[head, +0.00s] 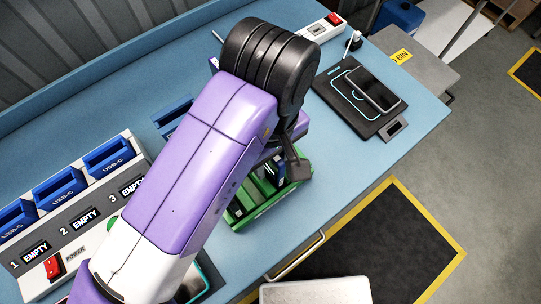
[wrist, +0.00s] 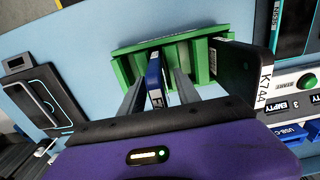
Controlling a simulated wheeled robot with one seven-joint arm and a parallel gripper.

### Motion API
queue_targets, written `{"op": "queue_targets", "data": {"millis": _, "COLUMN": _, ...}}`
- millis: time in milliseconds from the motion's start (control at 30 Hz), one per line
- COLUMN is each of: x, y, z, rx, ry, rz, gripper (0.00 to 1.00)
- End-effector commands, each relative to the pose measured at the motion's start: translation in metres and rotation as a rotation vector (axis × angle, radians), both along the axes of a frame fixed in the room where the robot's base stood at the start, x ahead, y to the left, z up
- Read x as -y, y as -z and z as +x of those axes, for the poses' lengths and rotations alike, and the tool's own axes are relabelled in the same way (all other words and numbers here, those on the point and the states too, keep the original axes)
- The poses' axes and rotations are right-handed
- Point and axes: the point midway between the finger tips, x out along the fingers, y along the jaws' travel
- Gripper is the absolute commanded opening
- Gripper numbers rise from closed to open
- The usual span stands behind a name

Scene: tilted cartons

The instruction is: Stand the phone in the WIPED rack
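The green slotted rack (wrist: 122,71) lies ahead of my gripper in the wrist view; in the head view its front part (head: 245,212) shows under my arm. No WIPED label is readable. A slim blue device (wrist: 154,76) with a white label stands on edge in the rack, between the two grey fingers of my gripper (wrist: 160,78). Gaps show beside it, so the fingers look open around it. A dark device marked K744 (wrist: 258,70) stands at the rack's right end. A black phone (head: 375,89) lies flat on a dark pad (head: 345,104); the phone also shows in the wrist view (wrist: 42,98).
A charging station (head: 75,222) with blue USB-C docks and EMPTY signs stands on the left of the blue bench (head: 430,112). A power strip (head: 325,28) lies at the back. A grey BIN (head: 425,72) stands beyond the bench's right end. Bare bench lies right of the rack.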

Motion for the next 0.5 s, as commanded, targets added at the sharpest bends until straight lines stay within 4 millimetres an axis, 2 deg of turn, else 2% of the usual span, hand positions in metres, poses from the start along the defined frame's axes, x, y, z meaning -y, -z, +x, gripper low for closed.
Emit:
{"op": "queue_targets", "data": {"millis": 167, "x": 0.000, "y": -0.001, "z": 0.000, "rx": 0.000, "ry": 0.000, "rz": 0.000, "gripper": 0.39}}
{"op": "queue_targets", "data": {"millis": 267, "x": 0.000, "y": -0.008, "z": 0.001, "rx": 0.001, "ry": 0.001, "rz": 0.001, "gripper": 0.39}}
{"op": "queue_targets", "data": {"millis": 500, "x": 0.000, "y": -0.046, "z": 0.001, "rx": 0.003, "ry": 0.001, "rz": 0.001, "gripper": 0.39}}
